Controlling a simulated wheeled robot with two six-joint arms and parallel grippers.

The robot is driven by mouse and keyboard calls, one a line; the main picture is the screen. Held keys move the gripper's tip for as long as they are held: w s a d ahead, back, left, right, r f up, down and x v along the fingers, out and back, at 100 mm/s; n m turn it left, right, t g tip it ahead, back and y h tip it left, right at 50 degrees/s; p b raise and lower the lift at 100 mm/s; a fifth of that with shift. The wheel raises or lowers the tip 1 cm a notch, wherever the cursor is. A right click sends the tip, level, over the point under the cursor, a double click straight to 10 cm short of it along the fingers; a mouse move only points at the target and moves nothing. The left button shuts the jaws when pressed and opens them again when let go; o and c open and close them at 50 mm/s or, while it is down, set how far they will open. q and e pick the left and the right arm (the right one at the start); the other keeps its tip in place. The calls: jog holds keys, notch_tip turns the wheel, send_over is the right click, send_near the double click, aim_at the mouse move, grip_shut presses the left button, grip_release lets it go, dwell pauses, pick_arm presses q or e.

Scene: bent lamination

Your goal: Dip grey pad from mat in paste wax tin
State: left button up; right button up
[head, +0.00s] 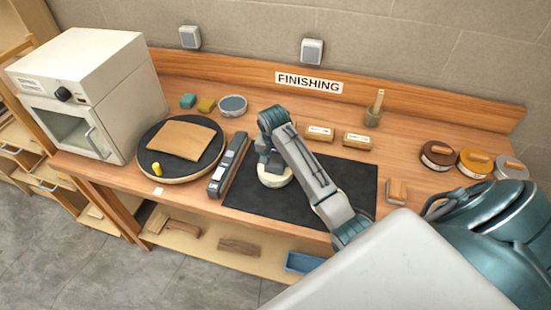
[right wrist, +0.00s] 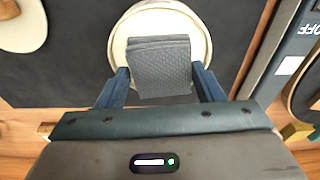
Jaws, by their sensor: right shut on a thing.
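The paste wax tin (head: 275,180), round and cream with a pale rim, sits on the dark mat (head: 250,202). It also shows in the right wrist view (right wrist: 160,14), at the top middle. My right gripper (head: 268,163) is over the tin, pointing down. In the right wrist view its fingers (right wrist: 162,82) are shut on the sides of the grey pad (right wrist: 160,66), a ribbed block. The pad overlaps the tin's opening; I cannot tell whether it touches the wax. In the head view the gripper hides the pad. My left gripper is not in view.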

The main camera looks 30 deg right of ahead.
jog(key=shift+f, duration=0.55)
dwell(1.3)
jog(key=shift+r, duration=3.55)
